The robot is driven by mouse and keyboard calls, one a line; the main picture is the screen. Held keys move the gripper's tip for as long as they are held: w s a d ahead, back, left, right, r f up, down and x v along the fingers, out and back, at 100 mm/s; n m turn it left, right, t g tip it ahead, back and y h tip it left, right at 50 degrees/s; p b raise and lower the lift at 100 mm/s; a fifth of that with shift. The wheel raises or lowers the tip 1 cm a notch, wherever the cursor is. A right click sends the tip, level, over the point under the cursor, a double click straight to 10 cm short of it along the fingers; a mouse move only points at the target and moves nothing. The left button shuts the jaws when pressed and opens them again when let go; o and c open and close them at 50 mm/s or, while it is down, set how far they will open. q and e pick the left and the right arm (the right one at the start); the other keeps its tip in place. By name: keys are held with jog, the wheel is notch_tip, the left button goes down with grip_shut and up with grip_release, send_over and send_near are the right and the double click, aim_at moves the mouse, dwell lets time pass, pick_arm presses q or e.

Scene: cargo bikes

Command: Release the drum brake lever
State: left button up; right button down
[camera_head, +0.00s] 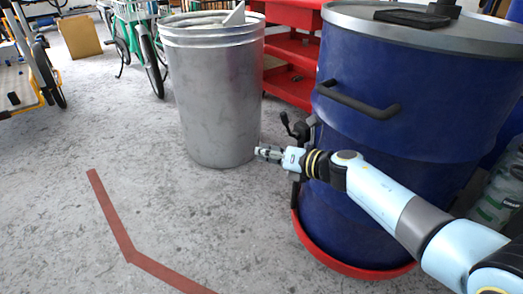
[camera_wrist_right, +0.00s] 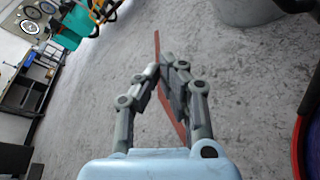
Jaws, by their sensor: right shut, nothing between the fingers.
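A blue drum (camera_head: 405,90) stands on a red round base (camera_head: 345,266) at the right of the head view. A small black lever with a knob (camera_head: 298,129) rises at the drum's left side, and part of its mount is hidden behind my right arm. My right gripper (camera_head: 267,153) is just left of and below this lever, apart from it, pointing left. In the wrist view the right gripper (camera_wrist_right: 165,76) has its fingertips together with nothing between them. The lever does not clearly show in the wrist view. My left gripper is in neither view.
A grey metal bin (camera_head: 213,105) stands just beyond the right gripper. A black handle (camera_head: 358,100) juts from the drum's side. A red shelf cart (camera_head: 291,58) is behind. The floor at the left, with a red line (camera_head: 112,222), is clear.

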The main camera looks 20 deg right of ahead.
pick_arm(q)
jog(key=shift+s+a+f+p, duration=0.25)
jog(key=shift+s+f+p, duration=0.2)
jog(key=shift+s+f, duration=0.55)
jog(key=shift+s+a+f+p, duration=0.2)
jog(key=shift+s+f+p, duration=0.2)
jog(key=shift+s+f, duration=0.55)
pick_arm(e)
jog(key=d+f+v, duration=0.1)
jog(key=v, duration=0.8)
jog(key=shift+d, duration=0.4)
jog(key=shift+f, duration=0.2)
